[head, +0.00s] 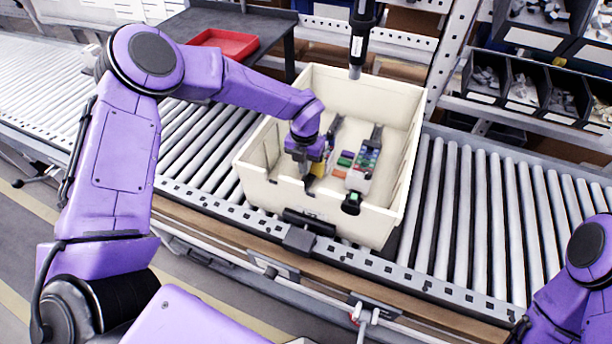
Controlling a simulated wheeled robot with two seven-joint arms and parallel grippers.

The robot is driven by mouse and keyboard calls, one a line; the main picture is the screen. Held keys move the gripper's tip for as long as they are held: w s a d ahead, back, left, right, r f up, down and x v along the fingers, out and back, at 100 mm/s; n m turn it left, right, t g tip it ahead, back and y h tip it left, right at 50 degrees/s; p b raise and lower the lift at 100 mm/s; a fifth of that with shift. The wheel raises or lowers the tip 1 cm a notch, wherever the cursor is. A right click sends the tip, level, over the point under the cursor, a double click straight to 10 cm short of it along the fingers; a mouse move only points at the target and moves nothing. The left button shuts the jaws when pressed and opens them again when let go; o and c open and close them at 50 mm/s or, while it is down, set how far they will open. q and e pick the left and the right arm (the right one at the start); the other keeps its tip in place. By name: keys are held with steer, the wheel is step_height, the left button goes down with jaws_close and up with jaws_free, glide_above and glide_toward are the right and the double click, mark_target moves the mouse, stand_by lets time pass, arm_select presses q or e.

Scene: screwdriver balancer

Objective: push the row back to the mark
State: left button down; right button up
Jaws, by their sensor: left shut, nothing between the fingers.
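A cream bin (390,87) sits on the roller conveyor. Inside it, a row of small coloured blocks (364,160), with green, red and blue among them, runs along a pale holder on the right side. More green, red and blue pieces (343,162) lie just left of it. My left gripper (306,172) reaches down into the bin's left front part, shut and empty, beside a yellow piece (318,169). I cannot tell whether it touches anything. No mark can be made out. My right arm shows at the lower right, but its gripper is out of view.
A dark screwdriver (358,45) hangs over the bin's back wall. A red tray (224,43) lies on a dark table behind. Parts bins (530,85) fill the right shelf. Rollers right of the bin are clear.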

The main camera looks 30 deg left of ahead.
arm_select(q)
steer(key=shift+r+p, duration=0.7)
steer(key=shift+r, duration=0.3)
steer(key=shift+r, duration=0.1)
step_height(320, 180, up, 12)
steer(key=p, duration=0.8)
steer(key=shift+s+f+p, duration=0.25)
steer(key=shift+s+p, duration=0.1)
steer(key=shift+s, duration=0.1)
steer(key=shift+w, duration=0.1)
stand_by(0.8)
